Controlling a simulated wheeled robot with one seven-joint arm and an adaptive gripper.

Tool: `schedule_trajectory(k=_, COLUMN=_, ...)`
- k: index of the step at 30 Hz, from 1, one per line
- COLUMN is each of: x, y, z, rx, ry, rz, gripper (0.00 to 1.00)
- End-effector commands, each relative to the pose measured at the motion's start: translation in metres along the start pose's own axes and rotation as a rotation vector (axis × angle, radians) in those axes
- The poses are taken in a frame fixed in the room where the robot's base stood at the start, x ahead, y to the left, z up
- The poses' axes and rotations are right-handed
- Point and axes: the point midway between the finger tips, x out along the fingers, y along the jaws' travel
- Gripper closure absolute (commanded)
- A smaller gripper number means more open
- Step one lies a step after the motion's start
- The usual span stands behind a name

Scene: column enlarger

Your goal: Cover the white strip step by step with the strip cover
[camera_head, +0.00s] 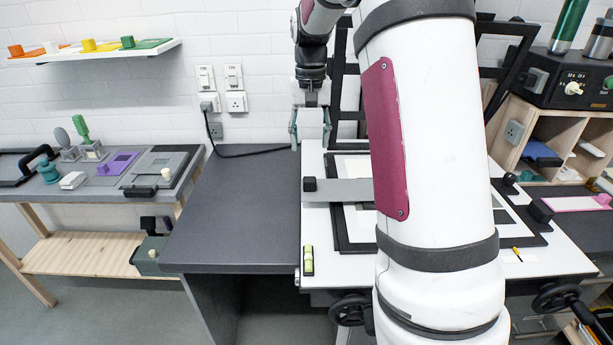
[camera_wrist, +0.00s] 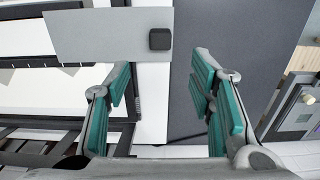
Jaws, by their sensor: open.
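The strip cover, a flat grey plate (camera_head: 345,190) with a black knob (camera_head: 310,184) at its left end, lies across the black-framed easel (camera_head: 341,228) on the white baseboard. A white strip or sheet (camera_head: 358,222) shows inside the frame on both sides of the plate; my arm hides much of it. In the wrist view the plate (camera_wrist: 95,35) and its knob (camera_wrist: 160,39) are ahead of the fingertips. My gripper (camera_head: 310,143) is open and empty behind the knob, apart from it; its teal-padded fingers also show in the wrist view (camera_wrist: 162,75).
A dark grey table (camera_head: 235,205) with a clear top stands left of the baseboard. A yellow-green level (camera_head: 308,260) lies at the baseboard's front left. A left bench (camera_head: 100,185) holds small tools. Wooden cubbies (camera_head: 555,125) stand at right.

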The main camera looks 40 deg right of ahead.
Motion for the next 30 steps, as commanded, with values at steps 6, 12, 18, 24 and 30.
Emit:
schedule_trajectory(k=6, x=0.04, y=0.001, z=0.002, rx=0.0, ry=-0.006, rz=0.002, gripper=0.51)
schedule_trajectory(k=12, x=0.079, y=0.001, z=0.003, rx=0.0, ry=-0.006, rz=0.001, gripper=0.51)
schedule_trajectory(k=18, x=0.109, y=0.0, z=0.002, rx=0.0, ry=-0.003, rz=0.0, gripper=0.51)
schedule_trajectory(k=24, x=0.123, y=0.0, z=0.001, rx=0.0, ry=-0.001, rz=0.0, gripper=0.51)
schedule_trajectory(k=30, x=0.124, y=0.0, z=0.001, rx=0.0, ry=0.0, rz=0.0, gripper=0.51)
